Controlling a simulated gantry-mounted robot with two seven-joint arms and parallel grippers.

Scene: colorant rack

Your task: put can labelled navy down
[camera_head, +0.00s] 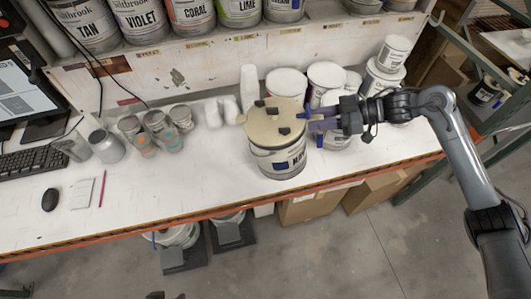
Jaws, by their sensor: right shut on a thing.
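The can labelled navy (279,163) is a white metal can with a wide beige lid (270,122) that carries small black pieces. Its dark label is partly visible and begins with "NA". It is upright over the front middle of the workbench; whether its base touches the bench top is unclear. My right gripper (308,124) reaches in from the right with blue fingertips and is shut on the can near the right side of its lid. My left gripper is not in view.
White tubs (327,76) stand close behind and to the right of the can. Small jars (155,122) stand to the left. A shelf of labelled cans (192,14) runs along the back. The bench's orange front edge (215,218) is close. Bare bench top lies left of the can.

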